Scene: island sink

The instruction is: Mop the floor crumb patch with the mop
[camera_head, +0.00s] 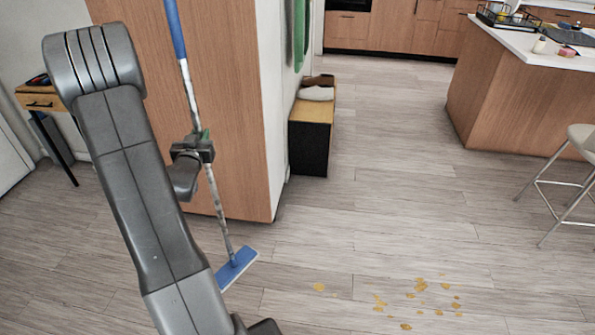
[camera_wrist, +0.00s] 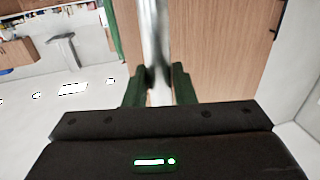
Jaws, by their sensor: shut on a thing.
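The mop (camera_head: 188,83) has a long pole with a blue upper part and a blue flat head (camera_head: 236,267). It leans slightly, with its head low near the floor at the corner of the wood-panelled block; I cannot tell if the head touches the floor. My gripper (camera_head: 197,145) is shut on the middle of the pole. In the wrist view the pole (camera_wrist: 155,50) stands between the green fingers of my gripper (camera_wrist: 158,88). The crumb patch (camera_head: 420,286) is several yellow-brown bits scattered on the floor, to the right of the mop head and apart from it.
The wood-panelled block (camera_head: 230,120) stands just behind the mop. A black bench with a wooden top (camera_head: 309,140) stands beside it. A kitchen island (camera_head: 500,95) and a stool (camera_head: 575,170) are on the right. The floor (camera_head: 390,210) between them is clear.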

